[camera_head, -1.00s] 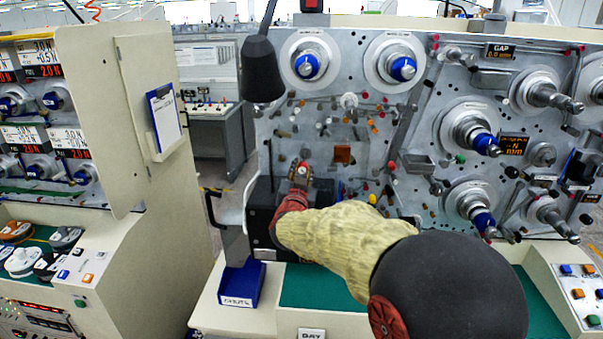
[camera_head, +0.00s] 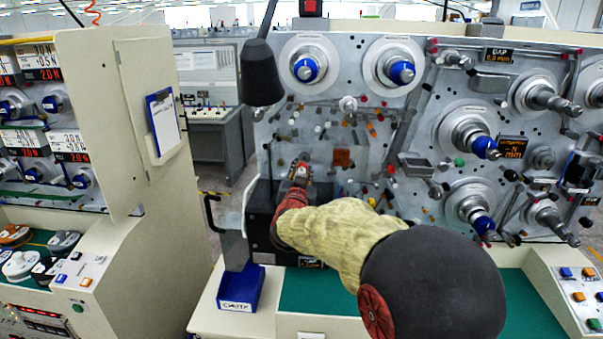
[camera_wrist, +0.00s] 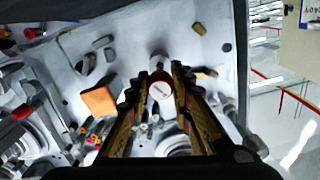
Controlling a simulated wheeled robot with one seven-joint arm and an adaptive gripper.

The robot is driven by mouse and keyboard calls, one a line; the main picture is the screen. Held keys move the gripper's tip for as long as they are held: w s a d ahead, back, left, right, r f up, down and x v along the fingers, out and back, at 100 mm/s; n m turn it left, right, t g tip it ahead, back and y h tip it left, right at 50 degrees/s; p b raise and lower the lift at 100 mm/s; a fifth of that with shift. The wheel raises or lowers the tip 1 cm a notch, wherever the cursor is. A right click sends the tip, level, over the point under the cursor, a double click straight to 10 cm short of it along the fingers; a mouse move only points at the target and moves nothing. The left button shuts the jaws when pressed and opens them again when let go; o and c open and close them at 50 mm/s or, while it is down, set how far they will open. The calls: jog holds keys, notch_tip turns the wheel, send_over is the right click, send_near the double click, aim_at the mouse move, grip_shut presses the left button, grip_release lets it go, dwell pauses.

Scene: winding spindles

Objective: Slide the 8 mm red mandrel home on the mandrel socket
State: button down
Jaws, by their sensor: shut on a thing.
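My gripper (camera_wrist: 160,92) is shut on the red mandrel (camera_wrist: 161,90), which shows in the wrist view as a pale round end face with a red rim between the fingertips. In the head view my gripper (camera_head: 299,172) is small, in front of the lower left of the grey machine panel. A pale metal round part (camera_wrist: 158,61) shows just beyond the mandrel in the wrist view; it may be the mandrel socket. The mandrel's far end is hidden, so I cannot tell whether it is on the socket.
The grey panel (camera_head: 330,110) carries many small pegs and rollers around my gripper. An orange block (camera_wrist: 99,101) sits to the left in the wrist view. A black lamp (camera_head: 261,70) hangs at upper left. A blue bin (camera_head: 241,287) stands on the ledge below.

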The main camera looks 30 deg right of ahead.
jog(key=shift+w+d, duration=0.4)
jog(key=shift+w, duration=0.05)
jog(key=c, duration=1.5)
grip_release()
jog(key=shift+c, duration=0.2)
jog(key=shift+o, duration=0.3)
jog(key=v, duration=1.2)
jog(key=shift+w, duration=0.1)
